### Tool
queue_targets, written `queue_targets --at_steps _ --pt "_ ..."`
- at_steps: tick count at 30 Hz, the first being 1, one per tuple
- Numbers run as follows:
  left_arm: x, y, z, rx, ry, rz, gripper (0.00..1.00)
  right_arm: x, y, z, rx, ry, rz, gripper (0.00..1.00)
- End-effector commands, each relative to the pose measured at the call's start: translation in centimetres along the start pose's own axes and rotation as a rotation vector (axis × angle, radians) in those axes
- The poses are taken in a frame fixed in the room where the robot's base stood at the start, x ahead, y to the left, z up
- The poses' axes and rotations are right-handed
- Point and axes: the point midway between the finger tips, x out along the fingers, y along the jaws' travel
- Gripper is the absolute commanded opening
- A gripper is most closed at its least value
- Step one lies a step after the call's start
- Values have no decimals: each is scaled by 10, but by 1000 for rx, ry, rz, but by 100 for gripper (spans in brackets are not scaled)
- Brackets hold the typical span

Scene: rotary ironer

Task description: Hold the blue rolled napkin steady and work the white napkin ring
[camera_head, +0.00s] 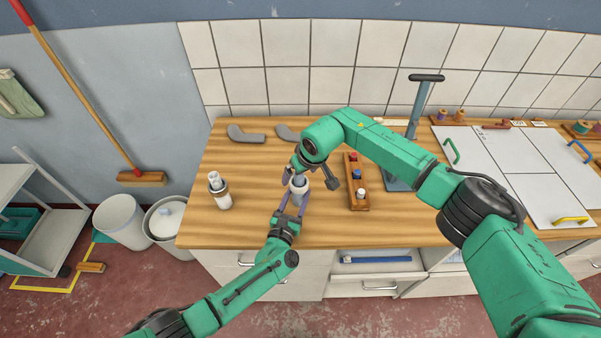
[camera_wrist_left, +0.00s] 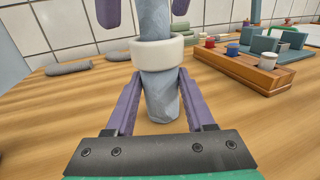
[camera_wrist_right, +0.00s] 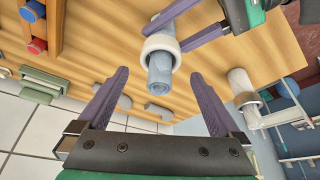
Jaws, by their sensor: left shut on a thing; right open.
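The blue rolled napkin (camera_head: 300,197) stands upright on the wooden counter. The white napkin ring (camera_wrist_left: 158,51) is around it, partway up, with napkin showing above and below in the left wrist view. My left gripper (camera_head: 293,205) is shut on the napkin below the ring; its purple fingers flank the roll (camera_wrist_left: 161,92). My right gripper (camera_wrist_right: 158,76) is open, its fingers on either side of the napkin's top end and apart from it. The ring also shows in the right wrist view (camera_wrist_right: 161,45), with the left fingers behind it.
A white rolled napkin (camera_head: 220,192) in a ring stands to the left. A wooden rack (camera_head: 358,205) with small coloured pieces is close on the right. Grey rolled shapes (camera_head: 246,135) lie behind. A blue-grey T-handled stand (camera_head: 416,108) rises farther right.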

Motion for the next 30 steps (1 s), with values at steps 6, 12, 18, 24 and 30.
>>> queue_targets --at_steps 6,12,18,24,30 --pt "0 0 0 0 1 0 27 -1 0 0 0 0 0 100" --pt "0 0 0 0 1 0 27 -16 0 -8 -1 2 0 100" --pt "0 0 0 0 1 0 27 -35 1 -15 1 2 1 100" --pt "0 0 0 0 1 0 27 -54 1 -22 0 2 2 100" --pt "0 0 0 0 1 0 27 -72 1 -30 0 1 1 100"
